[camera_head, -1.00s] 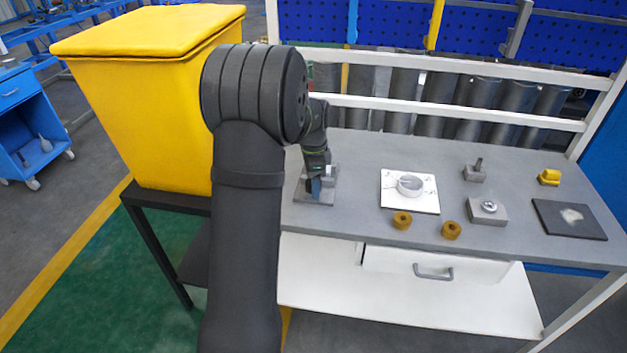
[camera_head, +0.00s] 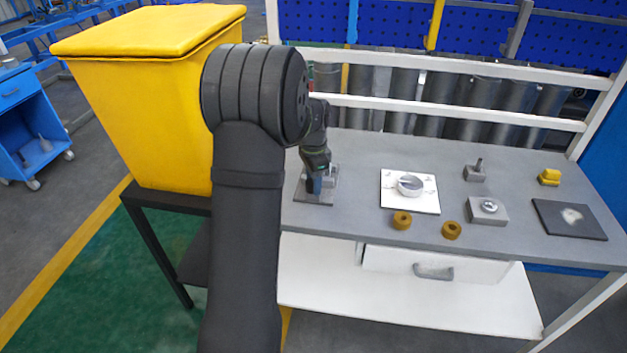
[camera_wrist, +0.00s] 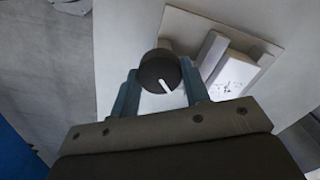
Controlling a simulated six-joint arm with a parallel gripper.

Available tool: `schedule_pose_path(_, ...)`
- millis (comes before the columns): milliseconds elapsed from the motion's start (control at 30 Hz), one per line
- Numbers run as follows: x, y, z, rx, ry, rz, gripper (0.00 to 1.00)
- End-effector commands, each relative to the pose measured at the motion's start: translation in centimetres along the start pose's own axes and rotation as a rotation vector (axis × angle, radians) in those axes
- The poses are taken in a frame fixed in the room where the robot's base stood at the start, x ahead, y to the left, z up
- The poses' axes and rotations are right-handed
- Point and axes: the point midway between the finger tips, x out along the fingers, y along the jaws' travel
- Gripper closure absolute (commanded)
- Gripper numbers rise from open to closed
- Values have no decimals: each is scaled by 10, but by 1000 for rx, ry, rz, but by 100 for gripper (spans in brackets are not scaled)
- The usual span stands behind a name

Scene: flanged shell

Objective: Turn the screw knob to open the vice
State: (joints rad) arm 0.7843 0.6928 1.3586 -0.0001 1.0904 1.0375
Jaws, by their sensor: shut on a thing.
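The vice (camera_head: 318,197) stands on a grey plate at the left part of the table, partly hidden by my gripper in the head view. In the wrist view its base plate and jaws (camera_wrist: 226,62) lie at the upper right. The black round screw knob (camera_wrist: 158,72) has a white pointer line that points down and slightly right. My gripper (camera_wrist: 158,88) has its two blue fingers on either side of the knob and is shut on it. In the head view my gripper (camera_head: 315,185) is at the front of the vice.
Right of the vice are a white plate with a ring (camera_head: 424,204), two brown rings (camera_head: 402,220), grey blocks (camera_head: 487,210), a yellow part (camera_head: 549,177) and a dark plate (camera_head: 570,219). A yellow bin (camera_head: 140,110) stands to the left.

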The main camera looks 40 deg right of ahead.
Motion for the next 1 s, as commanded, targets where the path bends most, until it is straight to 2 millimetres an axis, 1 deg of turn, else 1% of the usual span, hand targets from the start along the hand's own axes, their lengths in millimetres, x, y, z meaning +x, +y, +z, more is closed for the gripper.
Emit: schedule_pose_path(1000, 0, 0, 0, -959, 1, -1, 81)
